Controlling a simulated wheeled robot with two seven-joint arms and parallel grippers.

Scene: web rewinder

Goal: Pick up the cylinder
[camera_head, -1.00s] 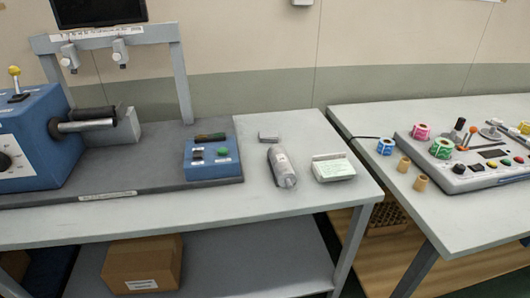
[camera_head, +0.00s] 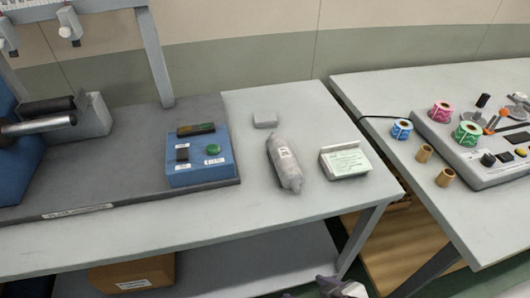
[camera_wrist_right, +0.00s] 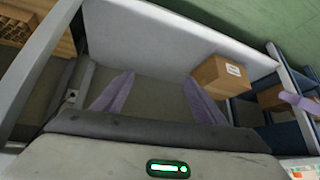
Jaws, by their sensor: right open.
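A grey cylinder (camera_head: 285,163) with a narrower end and a pale label lies on its side on the grey table, right of a blue control box. No gripper touches it. A purple-grey part of my right gripper (camera_head: 342,289) shows at the bottom edge of the head view, in front of and below the table's front edge. In the right wrist view my right gripper (camera_wrist_right: 160,82) has its two purple fingers spread with nothing between them. The cylinder is not in that view. A similar purple piece (camera_wrist_right: 298,100) at its right edge looks like part of my left gripper.
Beside the cylinder are a small grey block (camera_head: 265,120), a white labelled holder (camera_head: 345,161) and the blue control box (camera_head: 199,158). A second table (camera_head: 385,90) stands right, across a gap. A cardboard box (camera_wrist_right: 220,75) sits on the lower shelf.

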